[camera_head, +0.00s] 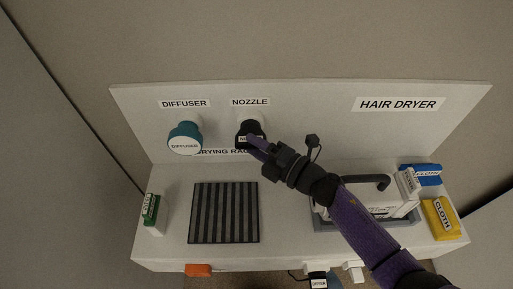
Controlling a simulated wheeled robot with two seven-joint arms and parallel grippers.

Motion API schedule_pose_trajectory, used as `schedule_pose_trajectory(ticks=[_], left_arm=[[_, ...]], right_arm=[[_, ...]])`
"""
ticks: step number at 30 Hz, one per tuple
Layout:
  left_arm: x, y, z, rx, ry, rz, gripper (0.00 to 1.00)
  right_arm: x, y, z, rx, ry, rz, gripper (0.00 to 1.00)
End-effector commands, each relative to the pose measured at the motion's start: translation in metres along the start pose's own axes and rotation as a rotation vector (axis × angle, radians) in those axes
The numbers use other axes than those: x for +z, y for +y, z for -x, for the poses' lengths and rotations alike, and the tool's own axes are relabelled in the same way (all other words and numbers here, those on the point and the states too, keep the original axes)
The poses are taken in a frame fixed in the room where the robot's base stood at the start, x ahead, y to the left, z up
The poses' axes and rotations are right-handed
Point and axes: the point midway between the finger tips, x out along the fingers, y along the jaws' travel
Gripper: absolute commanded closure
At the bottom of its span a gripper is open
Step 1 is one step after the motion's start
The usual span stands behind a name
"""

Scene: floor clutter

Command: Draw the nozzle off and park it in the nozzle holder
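The black nozzle (249,128) is at the back panel, straight below the NOZZLE sign (250,102). A small label on it is partly covered. My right gripper (257,144) reaches in from the lower right with its fingertips at the nozzle's lower front. I cannot tell whether the fingers are closed on it. The nozzle holder behind it is largely hidden. A white device with a curved black part (371,181), likely the hair dryer, sits at the right, partly hidden by my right arm. My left gripper is out of view.
The teal diffuser (185,137) hangs left of the nozzle. A striped dark drying rack (223,212) lies on the white shelf. A green-and-white item (151,211) stands at the left. An orange item (198,270) is at the front edge.

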Motion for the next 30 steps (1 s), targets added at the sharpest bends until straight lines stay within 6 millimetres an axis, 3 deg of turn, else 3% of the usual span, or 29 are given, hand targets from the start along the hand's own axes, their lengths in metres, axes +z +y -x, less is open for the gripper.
schedule_pose_trajectory(ticks=[1, 6, 14, 17, 24, 30], left_arm=[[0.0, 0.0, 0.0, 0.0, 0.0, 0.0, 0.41], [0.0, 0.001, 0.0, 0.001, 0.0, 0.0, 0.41], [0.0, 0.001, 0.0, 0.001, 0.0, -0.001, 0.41], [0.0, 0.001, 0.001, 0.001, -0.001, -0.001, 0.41], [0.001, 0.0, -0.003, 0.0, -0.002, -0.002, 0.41], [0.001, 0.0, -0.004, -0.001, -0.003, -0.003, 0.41]], right_arm=[[0.0, 0.0, 0.0, 0.0, 0.0, 0.0, 0.5], [0.0, 0.0, 0.0, 0.0, 0.0, 0.0, 0.17], [0.0, 0.0, 0.002, 0.0, -0.001, 0.0, 0.17], [0.0, -0.001, 0.018, -0.002, -0.002, 0.0, 0.17], [0.0, -0.002, 0.078, -0.004, 0.0, 0.0, 0.17], [0.0, -0.001, 0.098, -0.001, -0.001, 0.0, 0.17]])
